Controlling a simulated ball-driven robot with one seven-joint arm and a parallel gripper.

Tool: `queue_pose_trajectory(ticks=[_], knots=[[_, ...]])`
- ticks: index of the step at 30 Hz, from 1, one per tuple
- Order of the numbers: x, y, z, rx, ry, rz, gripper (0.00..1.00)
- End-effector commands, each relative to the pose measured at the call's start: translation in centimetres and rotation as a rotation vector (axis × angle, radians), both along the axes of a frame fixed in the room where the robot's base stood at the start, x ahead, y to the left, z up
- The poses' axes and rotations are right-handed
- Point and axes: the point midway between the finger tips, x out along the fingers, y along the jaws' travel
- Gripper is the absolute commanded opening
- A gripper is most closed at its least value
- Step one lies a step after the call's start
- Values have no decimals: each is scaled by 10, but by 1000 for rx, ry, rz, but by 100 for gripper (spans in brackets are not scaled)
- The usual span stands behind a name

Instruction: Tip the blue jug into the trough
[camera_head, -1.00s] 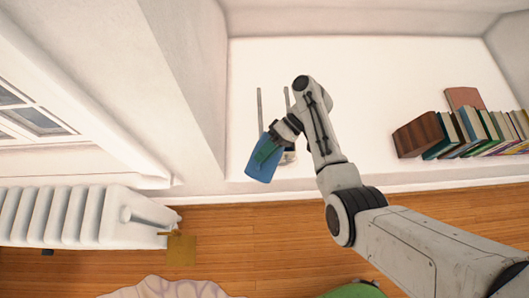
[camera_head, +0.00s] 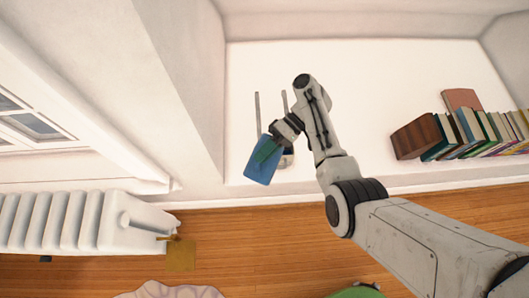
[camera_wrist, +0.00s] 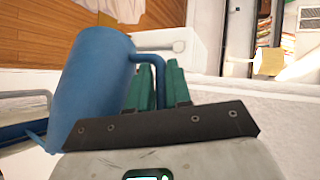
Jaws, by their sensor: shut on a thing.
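The blue jug (camera_head: 262,163) is held at the front left of the white shelf in the head view. It fills the left middle of the wrist view (camera_wrist: 92,82), its handle (camera_wrist: 152,59) towards the fingers. My gripper (camera_head: 270,150) has green fingers, which also show in the wrist view (camera_wrist: 157,85), closed at the jug's handle. Two thin grey strips (camera_head: 257,108) behind the jug look like the trough's edges; jug and arm hide part of it. A grey metal edge (camera_wrist: 22,98) beside the jug in the wrist view may be the trough. The jug's contents are hidden.
A row of books (camera_head: 470,130) stands at the shelf's right. A wall (camera_head: 188,70) bounds the shelf's left. A white radiator (camera_head: 80,222) is at lower left, above the wooden floor (camera_head: 240,235). The shelf between arm and books is clear.

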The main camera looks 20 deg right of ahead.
Motion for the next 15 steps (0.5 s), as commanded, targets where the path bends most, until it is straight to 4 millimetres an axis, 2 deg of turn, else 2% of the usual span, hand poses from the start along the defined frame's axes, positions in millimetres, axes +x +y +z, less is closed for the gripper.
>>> queue_pose_trajectory(ticks=[15], knots=[[4,-3,5,30,23,1,0]])
